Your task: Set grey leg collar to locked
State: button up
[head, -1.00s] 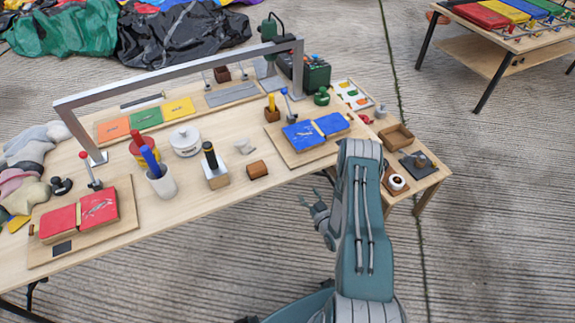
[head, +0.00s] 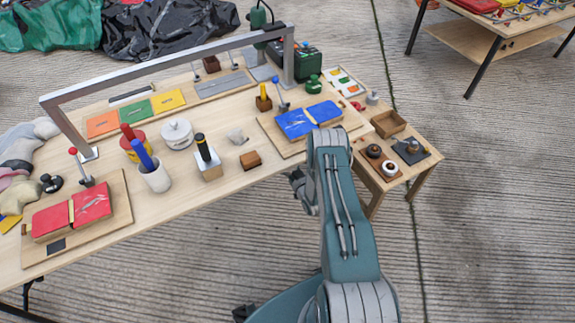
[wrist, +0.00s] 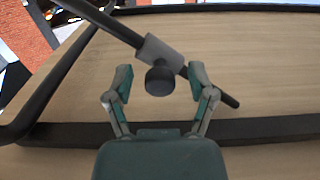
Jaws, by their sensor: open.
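In the wrist view, a grey collar (wrist: 160,52) sits around a thin dark rod (wrist: 112,24) that runs diagonally across the picture. A dark round knob (wrist: 160,80) sticks out from the collar towards the camera. My gripper (wrist: 159,72) is open, with one finger on each side of the knob and visible gaps between. Whether the knob lies level with the fingertips in depth, I cannot tell. In the head view, my gripper (head: 301,186) is mostly hidden behind my arm at the table's near edge, and the collar does not show.
Behind the rod is a pale wood panel (wrist: 250,60) with dark frame bars. The wooden table (head: 215,195) carries several boxes, cups and a metal arch (head: 165,68). A small side table (head: 418,170) stands right of my arm. Concrete floor lies open at the right.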

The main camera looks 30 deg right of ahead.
grip_shut()
jog(key=d+f, duration=0.4)
jog(key=d, duration=0.1)
jog(key=shift+w+d+f, duration=0.15)
jog(key=shift+d+f, duration=0.15)
jog(key=shift+f, duration=0.05)
jog(key=shift+c, duration=1.6)
grip_release()
jog(key=o, duration=0.3)
jog(key=shift+d, duration=0.15)
